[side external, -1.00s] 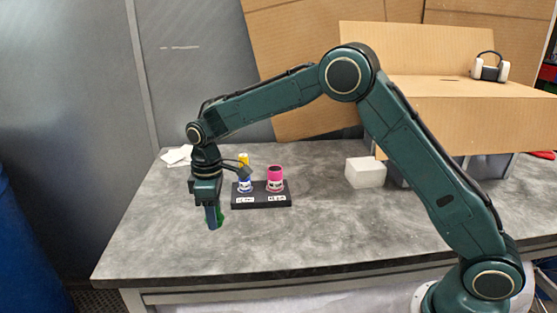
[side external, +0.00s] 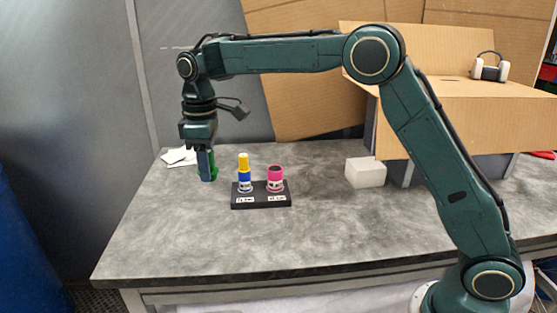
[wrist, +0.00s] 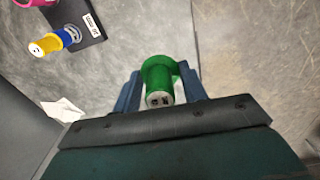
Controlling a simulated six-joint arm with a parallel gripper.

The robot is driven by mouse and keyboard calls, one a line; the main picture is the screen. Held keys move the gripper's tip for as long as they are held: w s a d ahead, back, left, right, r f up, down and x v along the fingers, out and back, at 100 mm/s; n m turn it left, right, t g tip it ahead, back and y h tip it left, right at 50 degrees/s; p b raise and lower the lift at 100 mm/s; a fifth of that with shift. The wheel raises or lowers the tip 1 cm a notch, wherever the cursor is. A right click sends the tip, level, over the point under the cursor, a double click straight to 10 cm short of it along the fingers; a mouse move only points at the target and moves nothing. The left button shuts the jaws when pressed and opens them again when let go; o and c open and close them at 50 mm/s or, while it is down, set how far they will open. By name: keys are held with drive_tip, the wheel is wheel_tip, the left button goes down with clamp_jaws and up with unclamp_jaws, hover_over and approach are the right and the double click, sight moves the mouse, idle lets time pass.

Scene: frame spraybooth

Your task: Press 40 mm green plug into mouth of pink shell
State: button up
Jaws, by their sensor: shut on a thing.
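The green plug (wrist: 157,77) is between the blue fingers of my gripper (wrist: 155,95) in the wrist view, with a marked pale end face toward the camera. In the side view my gripper (side external: 207,165) is shut on the plug (side external: 214,171), raised above the table and left of the black base. The pink shell (side external: 275,175) stands upright on the right of the black base (side external: 262,202), with a dark open mouth on top. The shell is partly cut off at the top left of the wrist view (wrist: 35,3).
A blue shell (side external: 244,180) with a yellow plug (side external: 243,161) in its top stands beside the pink shell. A white block (side external: 365,172) lies to the right, near a cardboard box (side external: 450,110). White papers (side external: 179,156) lie at the back left. The front table is clear.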

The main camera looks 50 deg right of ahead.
drive_tip(key=shift+d, duration=0.1)
idle(0.4)
drive_tip(key=w+d+f+m, duration=0.1)
drive_tip(key=d+f+m, duration=0.1)
drive_tip(key=d, duration=1.1)
drive_tip(key=w+d+f+m, duration=0.2)
drive_tip(key=d+m, duration=0.1)
drive_tip(key=d, duration=1)
drive_tip(key=shift+w+d+f+m, duration=0.25)
drive_tip(key=shift+d+f+m, duration=0.05)
drive_tip(key=shift+f, duration=0.05)
drive_tip(key=shift+f, duration=0.2)
drive_tip(key=shift+f, duration=2.2)
drive_tip(key=shift+f, duration=1.3)
drive_tip(key=o, duration=1.1)
